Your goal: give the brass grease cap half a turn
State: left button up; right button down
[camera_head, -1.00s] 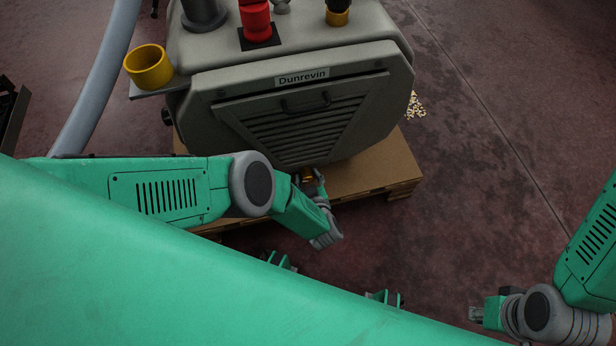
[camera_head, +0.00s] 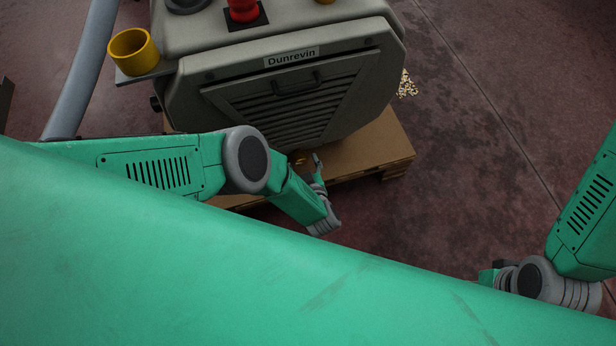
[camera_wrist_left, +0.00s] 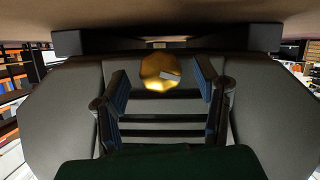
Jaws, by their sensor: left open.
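The brass grease cap (camera_wrist_left: 160,71) is a round, faceted gold knob with a pale rectangular mark, seen end-on in the left wrist view. In the head view it is a small gold spot (camera_head: 298,159) low under the machine's front, partly hidden by my arm. My left gripper (camera_wrist_left: 164,86) is open, with one finger on each side of the cap and a visible gap to both. In the head view my left gripper (camera_head: 311,164) shows one finger just right of the cap. My right gripper (camera_head: 490,275) is at the lower right, far from the cap; its fingers are unclear.
The grey Dunrevin machine (camera_head: 225,85), with a louvred front panel, stands on a wooden pallet (camera_head: 372,150). A yellow cup (camera_head: 133,50) sits on its left bracket. A grey hose (camera_head: 82,75) runs at left. Pale crumbs (camera_head: 407,84) lie right of it.

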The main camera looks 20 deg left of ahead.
pick_arm(q)
jog(key=v, duration=0.9)
jog(key=shift+s+r, duration=0.2)
jog(key=shift+s, duration=0.05)
